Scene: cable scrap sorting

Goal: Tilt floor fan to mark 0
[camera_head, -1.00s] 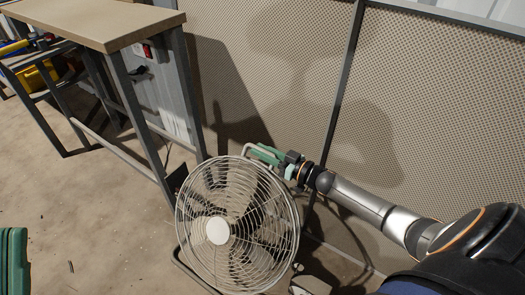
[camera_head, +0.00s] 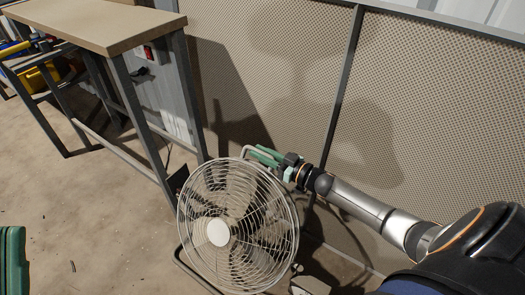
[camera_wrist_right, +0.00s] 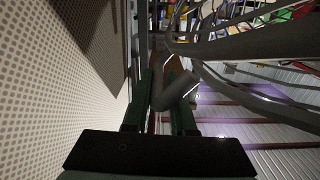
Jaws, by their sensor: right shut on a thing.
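The floor fan (camera_head: 218,233) stands on the floor, its round wire cage facing me and tilted somewhat upward. A bent tube handle (camera_head: 247,149) rises at the top back of the cage. My right gripper (camera_head: 264,156) comes in from the right and is shut on this handle. In the right wrist view, the handle (camera_wrist_right: 175,92) lies between the two green fingers, beside the cage wires (camera_wrist_right: 260,100). No tilt marks can be made out.
A mesh partition (camera_head: 430,130) stands close behind the fan and my right arm. A workbench (camera_head: 105,22) with metal legs is at the upper left, with a yellow bin (camera_head: 40,76) on a lower shelf beside it. The floor left of the fan is mostly clear.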

